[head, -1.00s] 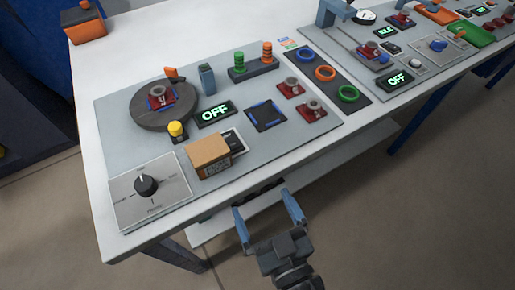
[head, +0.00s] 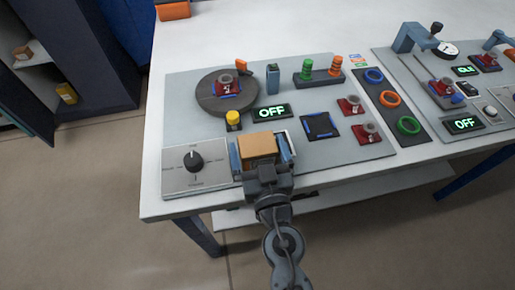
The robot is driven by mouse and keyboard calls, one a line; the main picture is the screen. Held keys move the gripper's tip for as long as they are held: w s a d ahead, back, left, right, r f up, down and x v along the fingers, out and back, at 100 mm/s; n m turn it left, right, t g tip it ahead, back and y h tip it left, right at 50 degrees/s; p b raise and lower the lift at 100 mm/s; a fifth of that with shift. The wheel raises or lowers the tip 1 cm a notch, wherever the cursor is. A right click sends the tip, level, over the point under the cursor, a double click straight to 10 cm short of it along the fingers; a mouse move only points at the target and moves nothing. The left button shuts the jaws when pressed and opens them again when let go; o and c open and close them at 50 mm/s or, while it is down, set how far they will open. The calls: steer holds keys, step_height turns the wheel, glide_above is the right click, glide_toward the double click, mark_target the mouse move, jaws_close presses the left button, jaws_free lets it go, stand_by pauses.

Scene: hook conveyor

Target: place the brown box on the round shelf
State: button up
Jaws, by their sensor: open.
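The brown box (head: 257,146) sits at the front of the grey panel on the white table in the head view. My gripper (head: 262,158) is open, with one blue finger on the left side of the box and one on the right. I cannot tell whether the fingers touch it. The gripper body hides the box's front lower part. A dark round disc (head: 211,97) lies on the panel behind and left of the box, with a red part (head: 226,86) on it. I see no other round surface that looks like a shelf.
A yellow button (head: 233,118) and an OFF display (head: 271,113) stand between box and disc. A dial plate (head: 178,180) lies left of the box. Red parts (head: 367,133) stand to the right. An open cabinet (head: 75,75) stands at far left.

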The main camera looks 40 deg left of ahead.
steer(key=shift+w+a, duration=0.35)
steer(key=c, duration=1)
steer(key=shift+o, duration=0.2)
steer(key=shift+r, duration=0.15)
